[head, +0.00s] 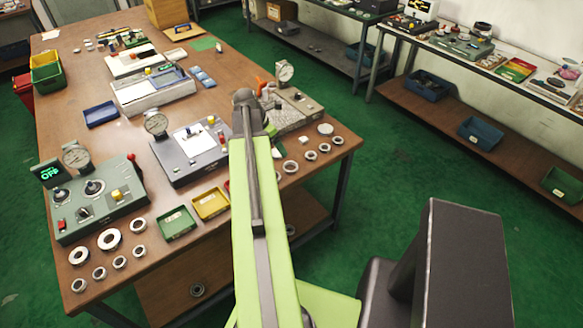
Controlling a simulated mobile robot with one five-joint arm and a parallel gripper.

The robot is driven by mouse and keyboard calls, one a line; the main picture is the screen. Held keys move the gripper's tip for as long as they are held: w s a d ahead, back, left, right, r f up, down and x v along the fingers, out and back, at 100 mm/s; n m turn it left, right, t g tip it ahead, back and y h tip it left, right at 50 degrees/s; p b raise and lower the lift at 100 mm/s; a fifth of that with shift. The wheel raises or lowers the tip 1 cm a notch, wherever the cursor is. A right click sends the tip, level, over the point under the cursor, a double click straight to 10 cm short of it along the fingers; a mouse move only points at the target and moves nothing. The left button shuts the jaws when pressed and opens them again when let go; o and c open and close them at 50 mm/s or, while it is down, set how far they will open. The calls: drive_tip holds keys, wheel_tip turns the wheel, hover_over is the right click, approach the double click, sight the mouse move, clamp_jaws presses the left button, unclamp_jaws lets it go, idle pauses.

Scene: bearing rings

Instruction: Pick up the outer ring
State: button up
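Several metal bearing rings lie flat on the brown wooden table. At the front left are two larger rings, one at the middle of the group (109,239) and one beside it (81,254), with several smaller rings (138,225) around them. More small rings (290,167) lie near the right corner. I cannot tell by looks which one is the outer ring. My light green arm reaches up and forward over the table's front edge and ends in a dark joint. My gripper's fingers do not show, so what they hold is hidden.
A green control box (98,200), dial gauges (76,157), a grey fixture (190,150) and green (176,222) and yellow (211,204) trays crowd the table (150,262). A ring-shaped part (198,290) is below the tabletop. Green floor (440,160) is open to the right.

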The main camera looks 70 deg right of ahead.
drive_tip(key=b, duration=1)
approach(291, 166)
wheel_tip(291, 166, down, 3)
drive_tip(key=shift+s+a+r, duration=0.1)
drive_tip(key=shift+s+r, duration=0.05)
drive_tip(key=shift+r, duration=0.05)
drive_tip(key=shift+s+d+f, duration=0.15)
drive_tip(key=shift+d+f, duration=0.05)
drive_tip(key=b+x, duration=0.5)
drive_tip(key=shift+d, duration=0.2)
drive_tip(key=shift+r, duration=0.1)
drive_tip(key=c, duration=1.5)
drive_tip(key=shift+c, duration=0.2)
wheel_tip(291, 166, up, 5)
drive_tip(key=p, duration=0.5)
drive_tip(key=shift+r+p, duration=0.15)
drive_tip(key=shift+p, duration=0.15)
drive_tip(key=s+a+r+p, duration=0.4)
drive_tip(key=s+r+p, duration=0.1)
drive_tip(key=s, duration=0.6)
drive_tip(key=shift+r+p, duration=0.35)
